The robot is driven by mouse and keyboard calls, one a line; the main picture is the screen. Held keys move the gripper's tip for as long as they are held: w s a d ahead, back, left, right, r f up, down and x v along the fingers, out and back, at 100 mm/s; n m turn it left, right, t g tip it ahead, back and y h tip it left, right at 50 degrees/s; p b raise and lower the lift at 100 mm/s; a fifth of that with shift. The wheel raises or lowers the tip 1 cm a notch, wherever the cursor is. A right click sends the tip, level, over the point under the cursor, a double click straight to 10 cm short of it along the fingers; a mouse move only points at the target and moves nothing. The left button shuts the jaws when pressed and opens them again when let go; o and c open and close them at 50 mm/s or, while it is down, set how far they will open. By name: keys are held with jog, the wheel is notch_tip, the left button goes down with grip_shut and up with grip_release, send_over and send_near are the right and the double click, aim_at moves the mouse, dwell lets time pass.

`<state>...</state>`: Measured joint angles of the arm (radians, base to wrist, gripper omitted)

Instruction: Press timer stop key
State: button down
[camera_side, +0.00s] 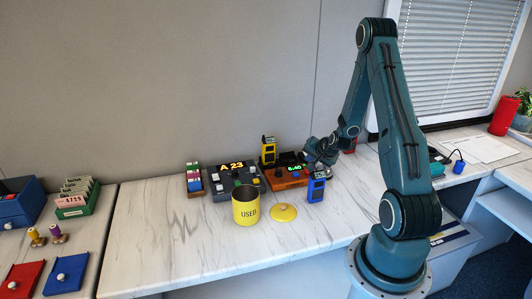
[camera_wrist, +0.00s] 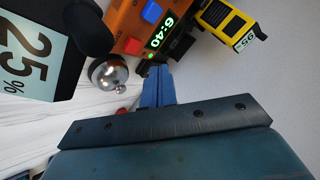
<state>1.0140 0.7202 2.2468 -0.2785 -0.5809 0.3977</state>
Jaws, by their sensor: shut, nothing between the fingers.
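The orange timer (camera_side: 287,178) stands on the marble-look counter, with its lit display reading 6:40 in the wrist view (camera_wrist: 160,30). In the wrist view a red key (camera_wrist: 131,46) and a blue key (camera_wrist: 151,12) show on its orange face.
A blue handheld device (camera_side: 316,189) stands in front of the timer, and a yellow one (camera_side: 268,150) behind it. A grey console (camera_side: 222,207) showing A 23 is at left. A yellow USED can (camera_side: 246,212) and yellow lid (camera_side: 284,212) are in front. A shiny knob (camera_wrist: 108,75) is near my fingers.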

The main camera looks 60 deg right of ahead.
aim_at(306, 170)
jog(key=shift+f, duration=1.2)
jog(key=shift+f, duration=1)
dwell(2.3)
jog(key=shift+r, duration=0.1)
dwell(0.3)
jog(key=shift+r, duration=0.9)
jog(key=shift+r, duration=0.1)
jog(key=shift+r, duration=2.4)
